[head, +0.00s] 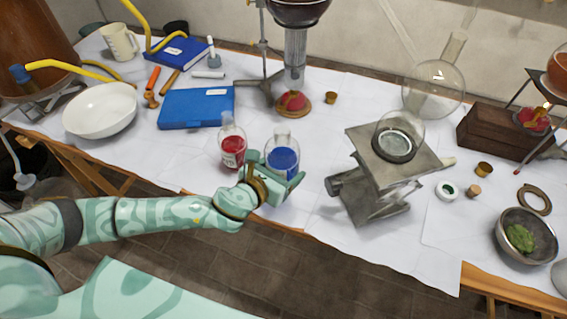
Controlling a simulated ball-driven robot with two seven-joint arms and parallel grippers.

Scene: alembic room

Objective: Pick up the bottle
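A clear flask-shaped bottle with blue contents (283,157) stands upright on the white-covered table, near its front edge. A similar bottle with red contents and a label (232,150) stands just to its left. My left gripper (277,172) is at the blue bottle, reaching in from the front left. Its fingers are apart, one at the left side of the blue bottle and one low at its front right. The bottle's lower part is partly hidden by the gripper, and contact is unclear. My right gripper is out of view.
A metal lab jack (378,190) holding a round glass flask stands to the right. A blue case (196,108) and a white bowl (100,109) lie to the left. A burner stand (291,102) is behind. Clear cloth lies between the bottles and the jack.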

